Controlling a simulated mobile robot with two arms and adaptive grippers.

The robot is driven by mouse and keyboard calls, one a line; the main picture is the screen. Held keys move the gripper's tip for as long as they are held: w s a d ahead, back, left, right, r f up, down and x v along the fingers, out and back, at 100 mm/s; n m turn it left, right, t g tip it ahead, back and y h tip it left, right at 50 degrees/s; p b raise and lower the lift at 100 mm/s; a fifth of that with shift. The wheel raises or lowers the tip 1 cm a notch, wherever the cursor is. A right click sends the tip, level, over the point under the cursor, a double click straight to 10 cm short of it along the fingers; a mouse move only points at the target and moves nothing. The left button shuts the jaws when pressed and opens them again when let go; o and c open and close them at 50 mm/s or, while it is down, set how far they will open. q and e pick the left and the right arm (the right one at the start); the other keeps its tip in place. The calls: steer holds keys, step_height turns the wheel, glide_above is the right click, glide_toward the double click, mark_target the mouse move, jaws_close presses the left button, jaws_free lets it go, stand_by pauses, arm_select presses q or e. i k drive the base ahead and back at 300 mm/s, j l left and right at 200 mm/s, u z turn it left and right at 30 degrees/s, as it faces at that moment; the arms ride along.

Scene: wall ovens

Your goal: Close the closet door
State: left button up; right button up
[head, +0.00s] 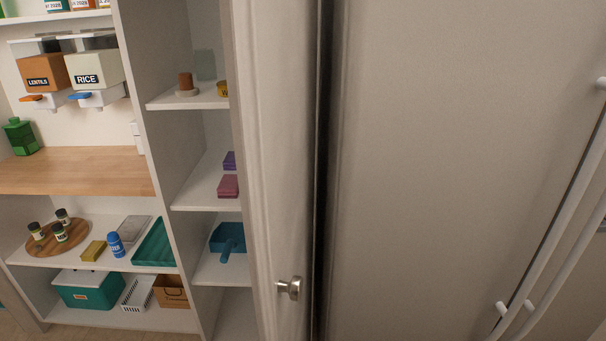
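The closet door (276,150) is a pale, tall panel in the middle of the head view. I see it at a steep angle, standing open. A round metal knob (291,288) sits low on it, near its right edge. To the left of the door, the closet's shelves (190,205) are exposed. The door hides part of their right side. The door's top and bottom are outside the picture. Neither of my grippers is in view.
A large beige appliance panel (450,150) fills the right, with long white bar handles (560,210). A narrow dark gap separates it from the door. Shelves hold LENTILS (42,74) and RICE (94,70) dispensers, a teal bin (85,292) and purple and pink blocks (228,186).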

mark_target(270, 47)
steer(key=k+l, duration=0.3)
steer(key=l, duration=0.15)
steer(key=k+l, duration=0.3)
steer(key=l, duration=0.2)
steer(key=u, duration=0.05)
